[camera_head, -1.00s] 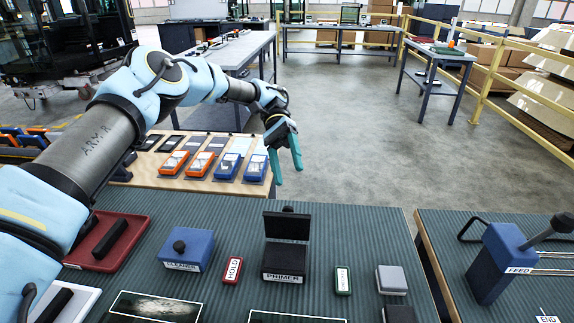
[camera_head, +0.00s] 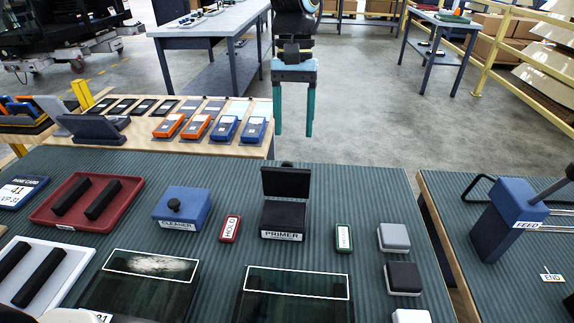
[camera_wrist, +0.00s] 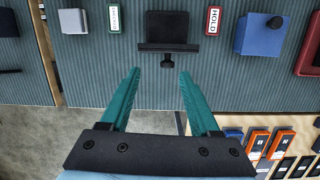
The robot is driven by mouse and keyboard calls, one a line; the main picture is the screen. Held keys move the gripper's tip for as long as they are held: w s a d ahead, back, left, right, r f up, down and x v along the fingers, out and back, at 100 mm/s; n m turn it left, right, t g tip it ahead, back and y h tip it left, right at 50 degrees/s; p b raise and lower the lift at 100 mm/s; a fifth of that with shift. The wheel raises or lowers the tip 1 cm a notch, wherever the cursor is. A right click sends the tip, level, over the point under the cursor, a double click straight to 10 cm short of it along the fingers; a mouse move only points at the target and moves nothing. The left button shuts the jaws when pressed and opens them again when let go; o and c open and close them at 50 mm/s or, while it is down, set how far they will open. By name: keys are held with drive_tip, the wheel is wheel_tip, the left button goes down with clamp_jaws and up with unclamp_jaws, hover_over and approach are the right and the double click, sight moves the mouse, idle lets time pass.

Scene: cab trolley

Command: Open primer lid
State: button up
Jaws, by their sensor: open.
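The primer box (camera_head: 283,220) is black with a PRIMER label and stands at the back of the ridged table. Its lid (camera_head: 286,183) stands upright, raised at the back of the box, with a small knob (camera_head: 286,165) behind it. In the wrist view the lid (camera_wrist: 168,47) shows edge-on with its knob (camera_wrist: 167,61) towards my gripper. My gripper (camera_head: 294,134) points down with its two teal fingers apart and empty, beyond the table's back edge. The wrist view shows the fingers (camera_wrist: 158,75) spread on either side of the knob's line, apart from it.
A blue CLEANER box (camera_head: 182,208) and red HOLD tag (camera_head: 230,229) stand left of the primer box. A green tag (camera_head: 343,238) and grey block (camera_head: 394,237) are right. A wooden bench (camera_head: 255,148) with several devices lies behind left.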

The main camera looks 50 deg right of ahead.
sight(287, 162)
drive_tip(key=shift+n+t+h, duration=0.5)
drive_tip(key=shift+t+h, duration=0.3)
drive_tip(key=f, duration=0.3)
drive_tip(key=f+p, duration=0.1)
drive_tip(key=f, duration=0.2)
drive_tip(key=w+a+f, duration=0.1)
drive_tip(key=f, duration=0.2)
drive_tip(key=shift+f+p, duration=0.25)
drive_tip(key=shift+p, duration=0.15)
clamp_jaws()
idle(0.6)
